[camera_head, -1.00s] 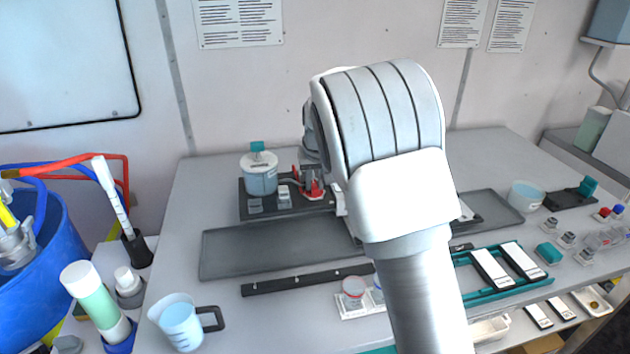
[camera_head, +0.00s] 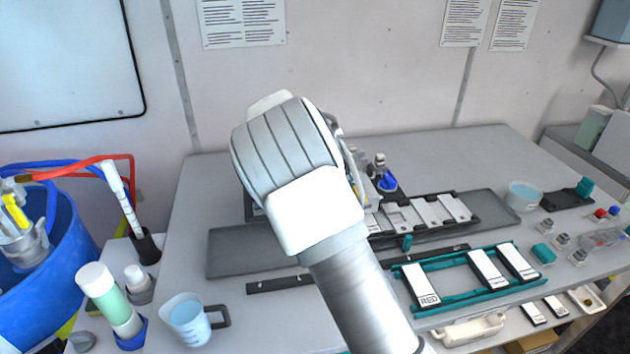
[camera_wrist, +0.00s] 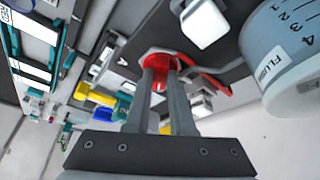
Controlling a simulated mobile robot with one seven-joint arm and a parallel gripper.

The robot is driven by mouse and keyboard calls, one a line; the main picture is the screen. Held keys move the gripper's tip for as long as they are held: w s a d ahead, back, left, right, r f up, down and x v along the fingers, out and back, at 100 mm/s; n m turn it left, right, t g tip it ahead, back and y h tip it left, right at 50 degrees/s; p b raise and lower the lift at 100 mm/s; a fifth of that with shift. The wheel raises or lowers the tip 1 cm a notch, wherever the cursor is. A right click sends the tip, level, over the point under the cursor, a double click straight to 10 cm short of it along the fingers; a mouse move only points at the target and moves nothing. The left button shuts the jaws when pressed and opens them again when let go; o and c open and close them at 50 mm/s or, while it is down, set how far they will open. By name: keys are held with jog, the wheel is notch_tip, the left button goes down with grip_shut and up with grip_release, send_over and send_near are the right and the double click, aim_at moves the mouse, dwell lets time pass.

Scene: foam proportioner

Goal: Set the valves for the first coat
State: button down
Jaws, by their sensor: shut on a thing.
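In the wrist view, my gripper (camera_wrist: 164,84) has its two fingers shut on a red valve handle (camera_wrist: 157,70), which sits on a dark base. A yellow part (camera_wrist: 95,97) and a blue part (camera_wrist: 122,108) show further left, partly hidden. In the head view, my arm hides the gripper, the red valve and the tank. A blue valve handle (camera_head: 387,182) shows just right of my arm; its exact setting is not clear.
A teal rack (camera_head: 455,261) holds white plates, one marked RED (camera_head: 424,289). A row of pale plates (camera_head: 426,212) lies in a dark tray. A jug (camera_head: 188,318) stands at the front left. Bare bench lies behind the dark tray at right.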

jog(key=m+g+p, duration=0.1)
jog(key=m, duration=0.2)
jog(key=shift+w+a+m+h, duration=0.1)
jog(key=shift+w+m+h, duration=0.05)
jog(key=shift+m+h, duration=0.2)
jog(key=shift+w+m+g+h+p, duration=0.15)
jog(key=shift+m+g+p, duration=0.25)
jog(key=shift+m, duration=0.45)
jog(key=shift+s+m+g+h+p, duration=0.1)
jog(key=shift+m+g+p, duration=0.25)
jog(key=shift+m, duration=0.45)
jog(key=c, duration=0.8)
grip_release()
jog(key=shift+o, duration=0.2)
jog(key=p+v, duration=0.1)
jog(key=v, duration=1.6)
jog(key=shift+r, duration=0.2)
jog(key=shift+w+a, duration=0.1)
